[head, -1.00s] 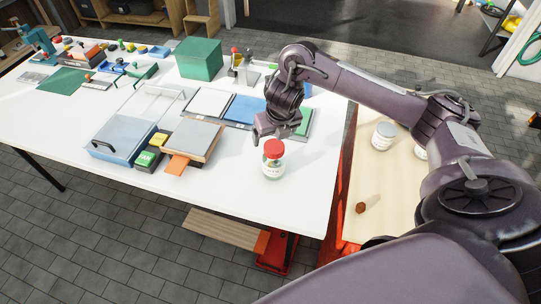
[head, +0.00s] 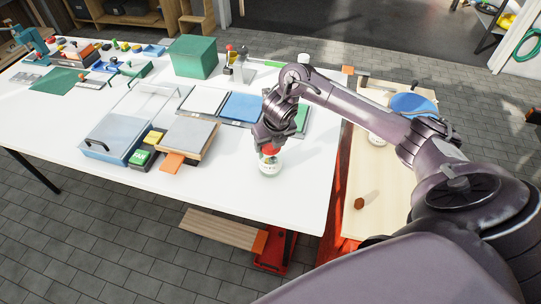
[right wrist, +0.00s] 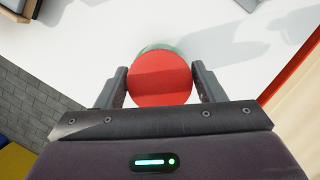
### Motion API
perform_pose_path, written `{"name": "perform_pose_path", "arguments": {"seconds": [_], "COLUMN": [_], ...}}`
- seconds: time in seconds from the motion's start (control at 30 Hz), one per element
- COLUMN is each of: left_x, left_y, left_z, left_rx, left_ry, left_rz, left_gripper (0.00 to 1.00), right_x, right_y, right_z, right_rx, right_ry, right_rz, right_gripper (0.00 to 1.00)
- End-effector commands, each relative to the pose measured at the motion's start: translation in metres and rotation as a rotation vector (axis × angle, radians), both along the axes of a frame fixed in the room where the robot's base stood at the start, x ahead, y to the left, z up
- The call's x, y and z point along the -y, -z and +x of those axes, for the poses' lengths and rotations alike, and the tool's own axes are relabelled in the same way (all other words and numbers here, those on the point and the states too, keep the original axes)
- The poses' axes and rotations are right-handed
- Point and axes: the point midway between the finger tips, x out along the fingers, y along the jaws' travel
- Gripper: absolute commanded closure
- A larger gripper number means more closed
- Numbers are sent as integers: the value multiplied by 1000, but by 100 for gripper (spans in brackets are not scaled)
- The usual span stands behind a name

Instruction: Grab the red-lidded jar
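The red-lidded jar stands upright on the white table near its front right edge. Its clear, labelled body (head: 269,169) shows in the head view below my right gripper (head: 268,144), which partly hides the lid. In the right wrist view the round red lid (right wrist: 160,79) lies between the two fingers of my right gripper (right wrist: 161,84). The fingers are spread, one on each side of the lid; whether they touch it is hard to tell. My left gripper is not in view.
A grey-topped block (head: 191,139) and an orange piece (head: 172,162) lie left of the jar. White and blue panels (head: 243,107) lie behind. A wooden bench (head: 385,178) stands to the right. The table in front of the jar is clear.

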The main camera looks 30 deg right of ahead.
Motion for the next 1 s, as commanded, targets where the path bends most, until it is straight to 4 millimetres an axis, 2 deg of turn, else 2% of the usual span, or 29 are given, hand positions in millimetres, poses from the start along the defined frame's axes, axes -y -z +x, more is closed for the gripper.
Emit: {"name": "perform_pose_path", "arguments": {"seconds": [0.03,0.4,0.77,0.97,1.0], "left_x": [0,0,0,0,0], "left_y": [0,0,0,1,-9], "left_z": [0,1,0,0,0], "left_rx": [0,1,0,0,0], "left_ry": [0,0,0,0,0], "left_rz": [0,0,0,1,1], "left_gripper": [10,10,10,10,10], "right_x": [0,0,0,0,1], "right_y": [0,-2,-8,-33,-48], "right_z": [0,1,2,2,3], "right_rx": [0,3,6,8,11], "right_ry": [0,1,0,0,-1], "right_rz": [0,1,1,-1,-2], "right_gripper": [44,90,91,91,91]}}
